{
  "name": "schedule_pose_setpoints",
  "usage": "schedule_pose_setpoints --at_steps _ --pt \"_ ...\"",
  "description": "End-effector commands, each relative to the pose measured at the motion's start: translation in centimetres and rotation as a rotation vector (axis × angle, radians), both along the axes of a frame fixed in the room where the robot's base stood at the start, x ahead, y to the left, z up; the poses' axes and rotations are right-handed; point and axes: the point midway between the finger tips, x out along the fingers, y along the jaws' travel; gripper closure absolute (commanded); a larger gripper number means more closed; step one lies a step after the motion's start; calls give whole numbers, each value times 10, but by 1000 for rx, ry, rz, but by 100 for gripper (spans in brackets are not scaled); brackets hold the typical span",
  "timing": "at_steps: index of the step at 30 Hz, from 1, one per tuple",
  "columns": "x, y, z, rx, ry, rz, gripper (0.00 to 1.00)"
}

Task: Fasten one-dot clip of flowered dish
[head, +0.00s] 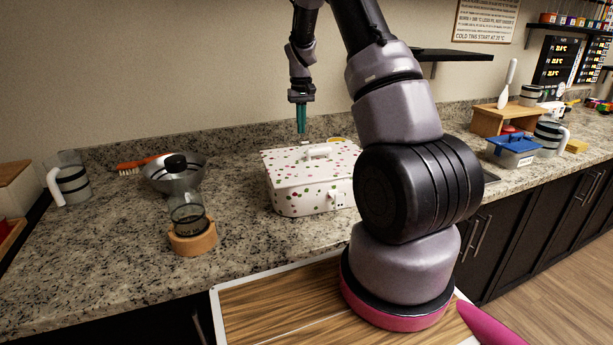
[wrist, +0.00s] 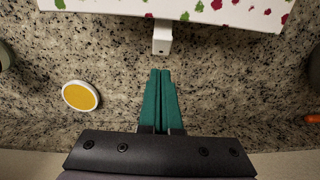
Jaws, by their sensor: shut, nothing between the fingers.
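The flowered dish (head: 295,197) is a white lidded box with red, green and pink spots on the counter. Its side also shows at the top of the wrist view (wrist: 225,12). A white clip (wrist: 162,36) sticks out from that side, with what looks like one small dark dot. Another white clip (head: 335,197) shows on the dish's front face; its dots are too small to tell. My gripper (head: 301,131) is behind the dish. Its teal fingers (wrist: 160,72) are shut and empty, pointing at the clip, with a small gap in the wrist view.
A yellow-topped white disc (wrist: 81,96) lies beside my gripper. A glass vessel in a wooden ring (head: 192,240), a bowl (head: 155,178), a brush (head: 128,167) and a jug (head: 73,186) stand left of the dish. Front-left counter is clear.

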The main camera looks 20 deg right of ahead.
Motion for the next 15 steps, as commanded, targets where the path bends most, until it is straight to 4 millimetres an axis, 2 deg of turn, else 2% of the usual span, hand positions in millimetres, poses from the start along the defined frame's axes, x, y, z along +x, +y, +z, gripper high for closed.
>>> schedule_pose_setpoints --at_steps 15 --pt "18 -2 46 0 -3 1 100"
